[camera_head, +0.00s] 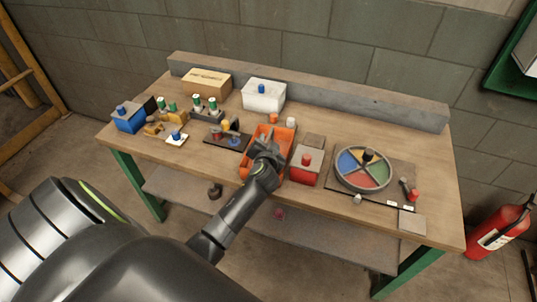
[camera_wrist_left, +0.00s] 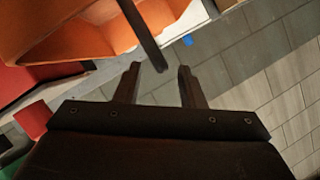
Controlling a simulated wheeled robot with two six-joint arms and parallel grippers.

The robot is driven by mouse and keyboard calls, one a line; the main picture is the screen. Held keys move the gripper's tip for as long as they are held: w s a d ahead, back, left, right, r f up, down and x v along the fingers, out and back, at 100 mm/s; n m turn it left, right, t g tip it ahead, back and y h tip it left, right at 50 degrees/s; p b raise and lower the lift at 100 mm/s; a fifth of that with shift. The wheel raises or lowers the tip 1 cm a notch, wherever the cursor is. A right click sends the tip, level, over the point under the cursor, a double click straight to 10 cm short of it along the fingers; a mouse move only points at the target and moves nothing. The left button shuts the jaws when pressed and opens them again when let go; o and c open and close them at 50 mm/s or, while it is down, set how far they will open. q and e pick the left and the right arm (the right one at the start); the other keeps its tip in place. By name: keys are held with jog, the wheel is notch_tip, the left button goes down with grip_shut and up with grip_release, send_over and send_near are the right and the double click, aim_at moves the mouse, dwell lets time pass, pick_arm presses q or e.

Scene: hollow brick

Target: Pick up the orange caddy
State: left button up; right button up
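The orange caddy (camera_head: 286,137) stands on the workbench near the middle, partly hidden behind my left gripper (camera_head: 264,145), which is over it. In the left wrist view the caddy (camera_wrist_left: 95,32) fills the upper left, with its open inside showing. A dark bar (camera_wrist_left: 142,35), seemingly its handle, runs down toward the gap between the fingertips of my left gripper (camera_wrist_left: 158,72). The two fingers are apart, with the bar's end at or just beyond their tips; I cannot tell whether they touch it. My right gripper is not in view.
On the wooden workbench (camera_head: 325,200), a red box (camera_head: 305,166) stands close right of the caddy, and a round coloured tray (camera_head: 365,168) farther right. A dark board with small pieces (camera_head: 228,136) is to the left. A white box (camera_head: 263,95) stands behind.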

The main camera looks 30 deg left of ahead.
pick_arm(q)
jog(key=shift+x, duration=1.3)
jog(key=shift+r, duration=0.1)
grip_shut()
dwell(0.4)
